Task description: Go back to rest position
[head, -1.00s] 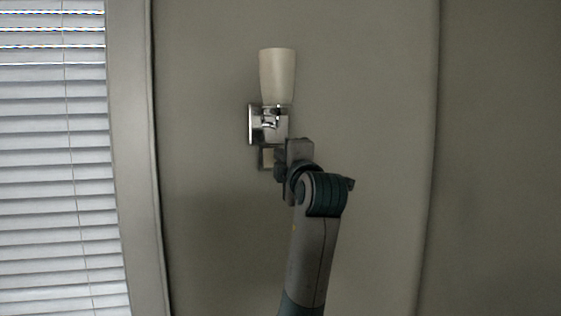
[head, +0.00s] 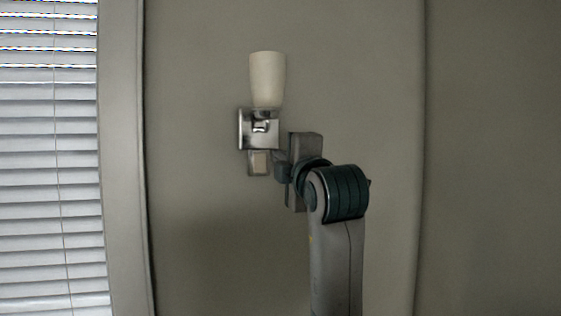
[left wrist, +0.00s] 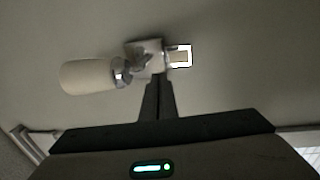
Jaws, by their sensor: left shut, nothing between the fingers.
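My left gripper (head: 279,171) is shut and empty, at the end of my raised arm in the head view. Its fingers (left wrist: 158,88) are closed together in the left wrist view and point toward the wall lamp. The lamp has a white shade (head: 267,79) and a chrome bracket (head: 258,129). A small switch plate (head: 258,163) is just below the bracket, to the left of my gripper. In the left wrist view, the shade (left wrist: 88,77) is left and the switch plate (left wrist: 180,57) is right of the bracket. My right gripper is not in view.
A window with white blinds (head: 50,170) and a pale frame (head: 122,160) is at the left. The grey wall (head: 380,90) is bare to the right of the lamp, with a vertical corner line farther right.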

